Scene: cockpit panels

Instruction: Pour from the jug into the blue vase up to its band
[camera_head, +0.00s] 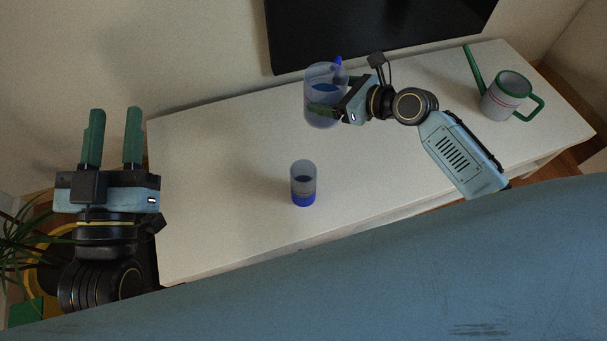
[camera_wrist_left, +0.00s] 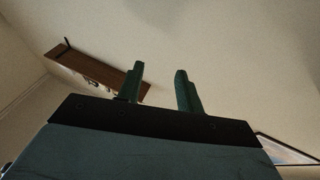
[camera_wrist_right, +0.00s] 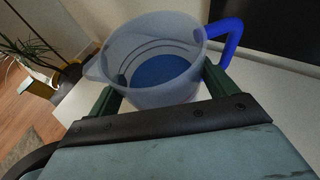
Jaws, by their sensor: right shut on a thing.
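The jug (camera_head: 321,88) is clear with a blue handle and is at the back middle of the table. My right gripper (camera_head: 325,108) is shut around its body; in the right wrist view the jug (camera_wrist_right: 155,65) shows blue liquid inside and looks roughly upright. I cannot tell whether its base touches the table. The blue vase (camera_head: 303,184) is a small clear cylinder with a blue lower part and a greyish band above, upright mid-table, in front of the jug and apart from it. My left gripper (camera_head: 111,140) is open and empty, left of the table.
A watering can (camera_head: 506,97) with green handle and spout stands at the table's (camera_head: 225,220) right end. A dark screen (camera_head: 380,30) is behind the jug. A plant (camera_head: 22,235) is at the far left. The table's left half is clear.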

